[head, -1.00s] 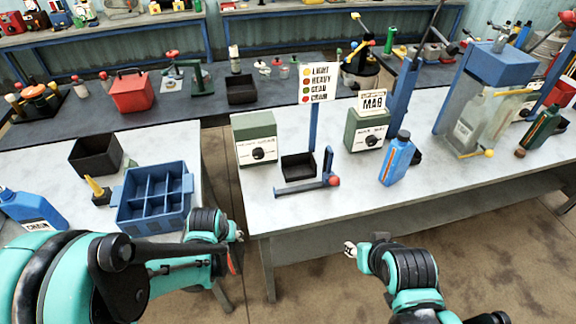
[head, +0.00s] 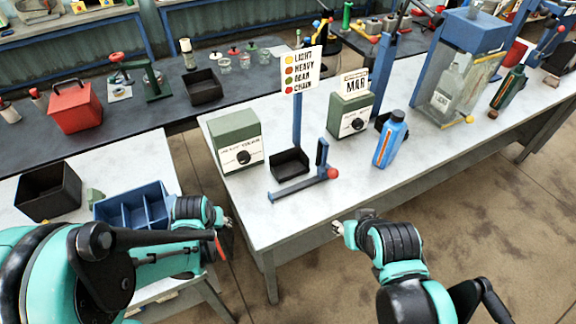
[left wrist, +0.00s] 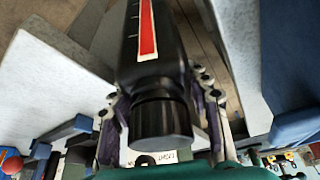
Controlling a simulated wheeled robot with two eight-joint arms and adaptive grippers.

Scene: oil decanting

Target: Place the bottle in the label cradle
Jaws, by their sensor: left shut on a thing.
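In the left wrist view, a black bottle (left wrist: 150,45) with a red stripe and a ribbed black cap (left wrist: 161,118) sits between my left fingers, cap towards the camera. My left gripper (head: 226,222) is shut on it, left of the right-hand table's near edge; the bottle is mostly hidden in the head view. On that table, a blue bracket with a red knob (head: 305,188) stands beside a small black tray (head: 290,165), under a colour-coded sign (head: 300,70). I cannot tell which part is the label cradle. My right gripper (head: 340,228) is in front of the table edge; its fingers are too small to read.
A blue bottle (head: 391,140) stands upright right of the bracket. Green boxes with dials (head: 236,138) stand behind. A blue divided crate (head: 132,209) and a black bin (head: 48,190) are on the left table. The front of the right table is largely clear.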

